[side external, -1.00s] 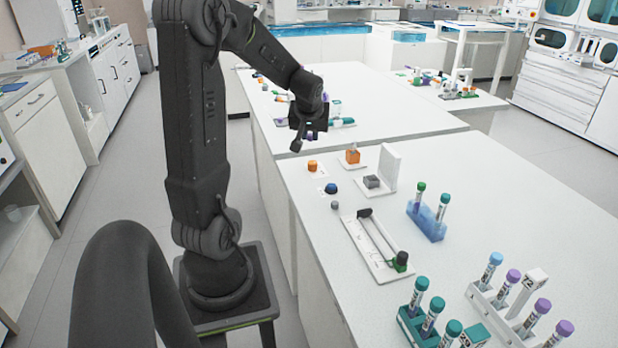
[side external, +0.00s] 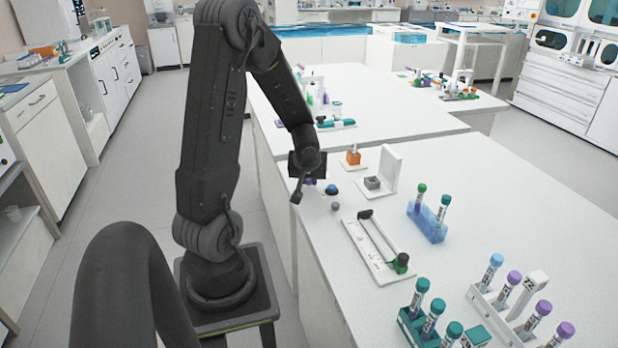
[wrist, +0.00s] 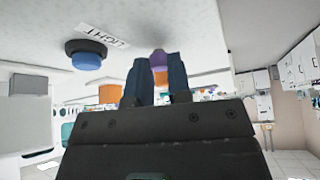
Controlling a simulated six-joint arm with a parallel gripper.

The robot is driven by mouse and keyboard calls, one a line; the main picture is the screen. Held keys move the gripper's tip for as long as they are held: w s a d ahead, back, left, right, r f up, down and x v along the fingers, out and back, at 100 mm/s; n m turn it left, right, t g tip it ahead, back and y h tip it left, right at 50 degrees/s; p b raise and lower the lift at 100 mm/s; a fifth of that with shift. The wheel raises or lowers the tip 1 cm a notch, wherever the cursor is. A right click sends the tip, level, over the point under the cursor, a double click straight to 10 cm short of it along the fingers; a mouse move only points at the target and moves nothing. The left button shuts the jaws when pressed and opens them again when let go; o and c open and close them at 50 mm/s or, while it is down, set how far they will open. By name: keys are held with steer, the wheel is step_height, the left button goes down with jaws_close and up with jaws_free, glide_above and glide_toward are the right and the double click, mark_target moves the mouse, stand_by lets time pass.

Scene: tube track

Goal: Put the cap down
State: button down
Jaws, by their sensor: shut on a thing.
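My gripper (side external: 303,182) is low over the left edge of the near white bench, beside the blue button. In the wrist view my gripper (wrist: 158,72) has its two fingers shut on a purple cap (wrist: 158,59) at their tips. The cap shows as a small purple spot under the gripper in the side view (side external: 310,181). I cannot tell whether the cap touches the bench top.
A blue button (side external: 332,189), labelled LIGHT in the wrist view (wrist: 88,58), and a grey knob (side external: 336,206) are close by. An orange block (side external: 353,157), a white upright panel (side external: 391,167), a tray (side external: 372,252) and tube racks (side external: 427,225) stand rightward.

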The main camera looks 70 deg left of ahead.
steer(key=shift+f, duration=0.15)
steer(key=c, duration=1.1)
jaws_free()
steer(key=shift+o, duration=0.2)
steer(key=v, duration=1.2)
steer(key=s+d+r+m+t+h, duration=0.1)
steer(key=d+r+m, duration=0.3)
steer(key=d, duration=0.9)
steer(key=s+d+r+m+t+h, duration=0.2)
steer(key=d+r+m+h, duration=0.2)
steer(key=d+m, duration=0.5)
steer(key=d, duration=0.4)
steer(key=shift+r+m+h, duration=0.25)
steer(key=shift+m+h, duration=0.05)
